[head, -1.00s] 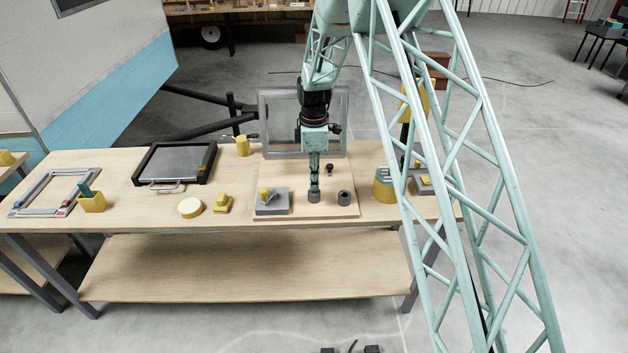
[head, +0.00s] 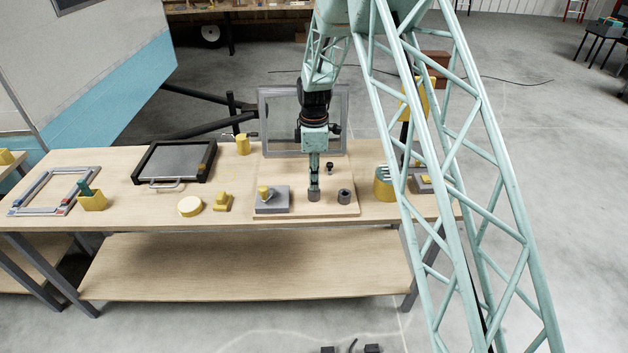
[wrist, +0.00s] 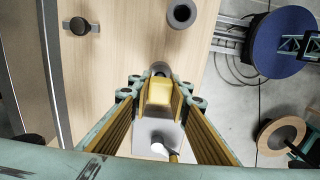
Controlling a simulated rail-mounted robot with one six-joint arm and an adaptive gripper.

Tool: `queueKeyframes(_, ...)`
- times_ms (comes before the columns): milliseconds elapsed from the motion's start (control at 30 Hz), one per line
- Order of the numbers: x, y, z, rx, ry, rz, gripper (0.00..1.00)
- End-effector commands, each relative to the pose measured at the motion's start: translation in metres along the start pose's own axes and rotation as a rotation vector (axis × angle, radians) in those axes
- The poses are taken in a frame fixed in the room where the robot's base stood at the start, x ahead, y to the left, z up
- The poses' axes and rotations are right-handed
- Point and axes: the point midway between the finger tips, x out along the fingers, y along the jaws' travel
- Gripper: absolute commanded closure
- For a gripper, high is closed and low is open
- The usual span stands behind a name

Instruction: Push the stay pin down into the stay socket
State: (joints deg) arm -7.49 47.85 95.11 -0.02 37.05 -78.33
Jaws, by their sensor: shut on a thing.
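My gripper (head: 314,187) points straight down over a wooden board and is shut on the stay pin (wrist: 160,92), whose yellow block-shaped head sits between the two padded fingers in the wrist view. Directly below is a short grey round socket (head: 313,196), and its dark rim (wrist: 160,68) shows just past the pin head. The pin's lower part is hidden, so I cannot tell how deep it sits. A second grey round socket (head: 344,197), with an open hole, stands to the right; it also shows at the top of the wrist view (wrist: 182,13).
A grey block (head: 272,205) with a yellow-headed part stands left of my gripper. A small black knob (head: 329,168) stands behind. A grey frame (head: 348,120) rises at the back of the bench. A yellow holder (head: 383,187) is at the right. The board's front edge is bare.

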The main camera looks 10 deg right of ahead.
Motion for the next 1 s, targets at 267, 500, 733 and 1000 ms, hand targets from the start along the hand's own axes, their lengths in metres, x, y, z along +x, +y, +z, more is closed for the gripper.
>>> queueKeyframes(267,0.0021,0.0001,0.0000,0.000,0.000,0.000,0.95)
queueKeyframes(500,0.0039,0.0001,0.0000,0.000,0.000,0.000,0.95)
queueKeyframes(733,0.0055,0.0000,0.0000,0.000,0.000,0.000,0.95)
queueKeyframes(1000,0.0075,0.0000,0.0000,0.000,0.000,0.000,0.95)
